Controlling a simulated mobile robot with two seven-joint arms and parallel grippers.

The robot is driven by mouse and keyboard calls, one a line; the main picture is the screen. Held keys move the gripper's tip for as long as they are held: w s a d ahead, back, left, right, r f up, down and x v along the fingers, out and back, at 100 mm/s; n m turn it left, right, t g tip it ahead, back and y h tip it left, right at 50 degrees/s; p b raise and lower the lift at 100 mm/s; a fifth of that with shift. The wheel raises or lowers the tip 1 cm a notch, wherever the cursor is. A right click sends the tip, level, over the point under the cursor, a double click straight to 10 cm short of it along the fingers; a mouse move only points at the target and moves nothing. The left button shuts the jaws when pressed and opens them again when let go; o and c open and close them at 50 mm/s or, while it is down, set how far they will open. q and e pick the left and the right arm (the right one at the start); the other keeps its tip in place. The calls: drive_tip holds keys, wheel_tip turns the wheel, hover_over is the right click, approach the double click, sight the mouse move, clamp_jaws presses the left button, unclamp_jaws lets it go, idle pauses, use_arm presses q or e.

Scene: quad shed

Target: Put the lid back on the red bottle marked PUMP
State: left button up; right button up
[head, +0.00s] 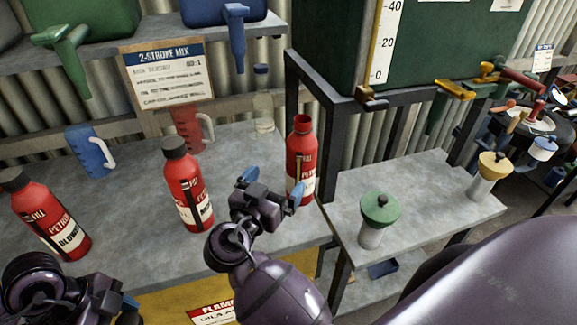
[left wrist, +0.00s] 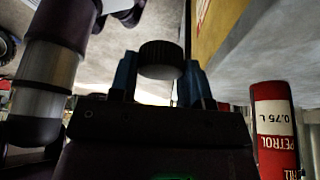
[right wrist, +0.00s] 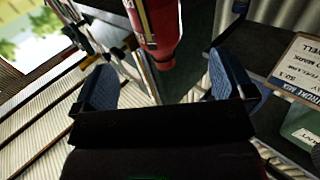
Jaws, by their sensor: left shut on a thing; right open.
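An open red bottle (head: 301,143) without a lid stands upright at the right end of the bench. Its lower label is partly hidden by my right gripper, and I cannot read PUMP on it. My right gripper (head: 273,186) is open, its blue fingers just in front of this bottle. In the right wrist view the bottle (right wrist: 155,25) shows beyond and between the spread fingertips, apparently not gripped. My left gripper (left wrist: 160,75) is shut on a black ribbed lid (left wrist: 161,58).
Two capped red bottles stand on the bench, one in the middle (head: 185,185) and one labelled BLOWER (head: 45,215). A blue jug (head: 88,150), a red jug (head: 186,130) and a clear bottle (head: 263,105) stand behind. A lower table at right holds a green-topped container (head: 378,215).

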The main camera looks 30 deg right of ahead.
sight(295, 159)
use_arm(q)
wheel_tip(295, 159, up, 2)
drive_tip(key=shift+r+p, duration=0.1)
drive_tip(key=shift+p, duration=0.7)
use_arm(e)
drive_tip(key=x, duration=0.6)
drive_tip(key=shift+r, duration=0.1)
drive_tip(key=shift+w+d, duration=0.1)
drive_tip(key=shift+d, duration=0.15)
use_arm(q)
wheel_tip(295, 159, up, 2)
drive_tip(key=shift+r+p, duration=0.1)
drive_tip(key=shift+p, duration=0.95)
use_arm(e)
drive_tip(key=x, duration=0.4)
drive_tip(key=shift+d+r, duration=0.1)
drive_tip(key=shift+d, duration=0.35)
use_arm(q)
drive_tip(key=shift+w, duration=0.1)
use_arm(e)
drive_tip(key=shift+w+d, duration=0.1)
drive_tip(key=shift+d, duration=0.1)
